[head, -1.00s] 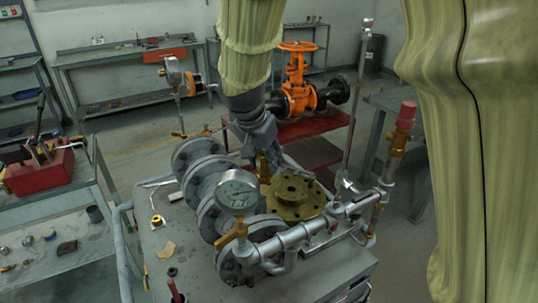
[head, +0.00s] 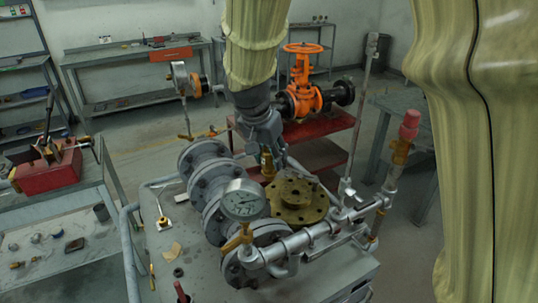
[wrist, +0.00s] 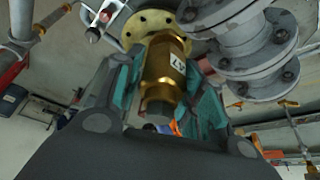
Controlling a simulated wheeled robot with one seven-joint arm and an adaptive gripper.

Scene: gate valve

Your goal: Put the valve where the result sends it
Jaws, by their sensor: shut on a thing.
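A brass valve body (wrist: 165,68) with a small white label stands between the finger pads of my gripper (wrist: 162,88) in the wrist view. My gripper is shut on it. In the head view, my gripper (head: 267,150) points down over the test bench, and part of the brass valve (head: 267,165) shows below it, close behind the brass flange (head: 312,207). I cannot tell whether the valve touches anything below. A round pressure gauge (head: 243,200) stands at the front of the grey flanged pipes; its reading is too small to tell.
An orange gate valve (head: 304,85) sits on a red cart (head: 318,132) behind. Silver piping and a red-capped fitting (head: 408,125) stand at the right of the bench. A red box (head: 48,170) is on the left table. Clear floor lies between the benches.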

